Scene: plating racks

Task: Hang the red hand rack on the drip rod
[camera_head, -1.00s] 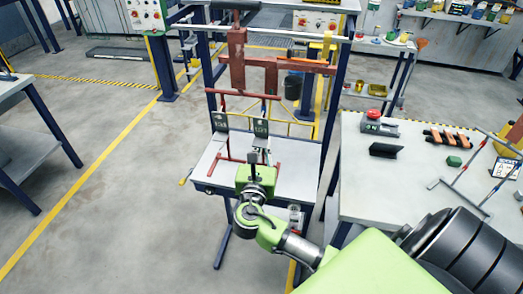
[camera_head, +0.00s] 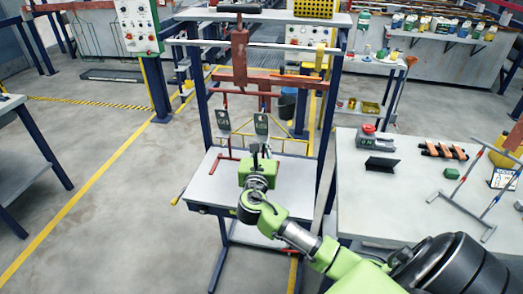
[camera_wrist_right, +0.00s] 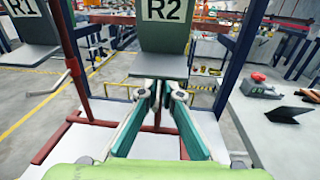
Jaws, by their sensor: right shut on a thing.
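The red hand rack (camera_head: 239,60) stands upright in the middle of the head view, with a dark bar at its top and tagged dark plates (camera_head: 222,122) low on it. The drip rod (camera_head: 285,45) is the pale horizontal rod between the blue posts. The rack's stem crosses it; I cannot tell whether it bears on the rod. My right gripper (camera_head: 257,151) is below, over the grey bench. In the wrist view, its teal fingers (camera_wrist_right: 163,95) are closed together under the R2 plate (camera_wrist_right: 162,35); the exact grip is hidden. My left gripper is out of view.
The grey bench (camera_head: 200,190) lies under the rack between blue posts. At right, a white table (camera_head: 375,200) carries a red button box (camera_head: 368,135), a black stand and another frame. Open floor lies at left.

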